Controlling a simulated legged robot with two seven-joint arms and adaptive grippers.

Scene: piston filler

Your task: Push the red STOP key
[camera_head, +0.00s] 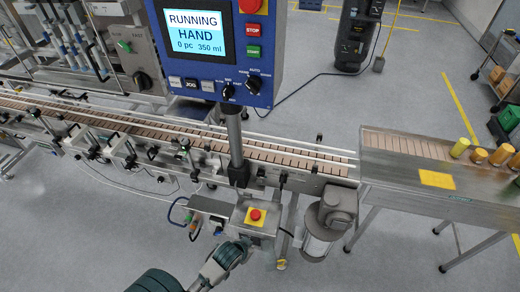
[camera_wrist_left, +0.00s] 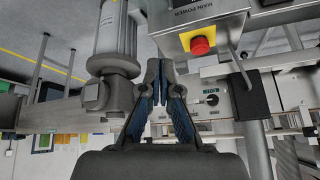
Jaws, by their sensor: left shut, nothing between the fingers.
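The red STOP key (camera_head: 252,30) is on the right side of the blue control panel (camera_head: 273,75), above a green START key (camera_head: 253,51). The panel's screen (camera_head: 196,34) reads RUNNING, HAND, 0 pc 350 ml. My left gripper (camera_head: 243,244) is low in the head view, far below the panel and just below a box with a red mushroom button. In the left wrist view its fingers (camera_wrist_left: 158,66) are together with nothing between them. The STOP key does not show in that view. My right gripper is not in view.
The red mushroom button (camera_head: 255,214) sits on a yellow plate; it also shows in the left wrist view (camera_wrist_left: 200,46). A grey post (camera_head: 234,145) carries the panel. A conveyor (camera_head: 282,154) runs behind it. A motor (camera_head: 320,240) hangs right of the box.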

